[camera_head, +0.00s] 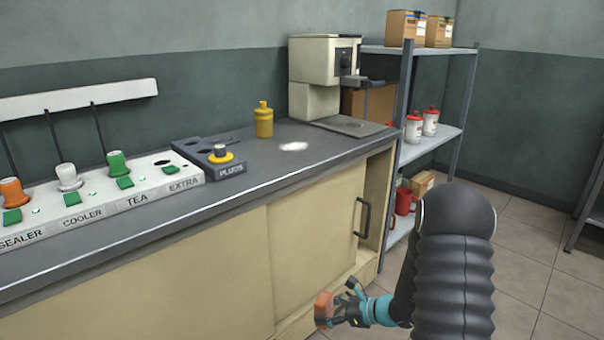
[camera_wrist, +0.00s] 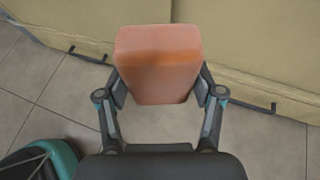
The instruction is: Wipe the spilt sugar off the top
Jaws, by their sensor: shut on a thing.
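My gripper (camera_head: 339,309) is low in front of the cabinet doors, below the level of the counter top and well away from the sugar. It is shut on an orange-brown block (camera_head: 324,309), which looks like a sponge. In the wrist view the block (camera_wrist: 160,62) sits between the two fingers, with the cabinet front and floor behind it.
A yellow bottle (camera_head: 263,119) stands left of the sugar and a cream machine (camera_head: 322,75) stands behind it to the right. A grey PLUGS holder (camera_head: 215,158) and a labelled socket strip (camera_head: 110,200) are at left. A door handle (camera_head: 363,217) juts out. Shelves (camera_head: 440,140) stand at right.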

